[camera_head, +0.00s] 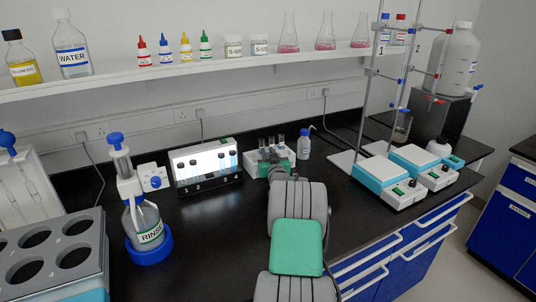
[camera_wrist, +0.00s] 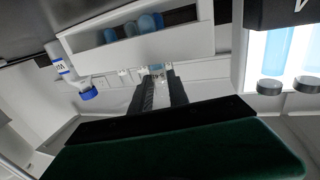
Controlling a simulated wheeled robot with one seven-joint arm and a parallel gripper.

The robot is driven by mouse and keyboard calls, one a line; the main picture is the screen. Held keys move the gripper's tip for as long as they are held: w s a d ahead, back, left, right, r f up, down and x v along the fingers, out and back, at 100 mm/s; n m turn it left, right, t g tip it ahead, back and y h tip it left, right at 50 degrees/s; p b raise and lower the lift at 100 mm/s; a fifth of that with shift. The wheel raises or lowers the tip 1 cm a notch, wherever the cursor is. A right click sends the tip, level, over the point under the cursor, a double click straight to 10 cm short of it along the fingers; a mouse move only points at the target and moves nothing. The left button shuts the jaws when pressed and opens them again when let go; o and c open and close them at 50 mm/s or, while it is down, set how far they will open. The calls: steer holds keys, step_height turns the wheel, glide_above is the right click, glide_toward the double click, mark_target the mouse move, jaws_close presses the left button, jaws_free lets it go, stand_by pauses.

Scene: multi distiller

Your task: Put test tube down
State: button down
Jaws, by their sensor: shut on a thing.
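My gripper (camera_wrist: 162,92) is shut on a clear test tube (camera_wrist: 157,70), whose visible part shows between the two dark fingers in the wrist view. The white test tube rack (camera_wrist: 205,45) is right beside the fingers, with rounded bluish tube ends showing in its slot. In the head view the rack (camera_head: 250,171) stands on the black bench with several tubes upright in it, and my gripper (camera_head: 272,157) is at its front, partly hiding it. The held tube cannot be told apart there. Whether it sits in a rack hole or is clear of it is not visible.
A lit box (camera_head: 205,163) with black-capped blue tubes stands left of the rack. A small blue-capped bottle (camera_head: 304,145) is close on its right. The rinse bottle (camera_head: 145,225) stands front left; blue-and-white hotplates (camera_head: 390,180) are at right.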

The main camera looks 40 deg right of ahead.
steer(key=c, duration=1.3)
jaws_free()
steer(key=b+v, duration=0.1)
steer(key=v, duration=1.1)
steer(key=shift+s, duration=0.1)
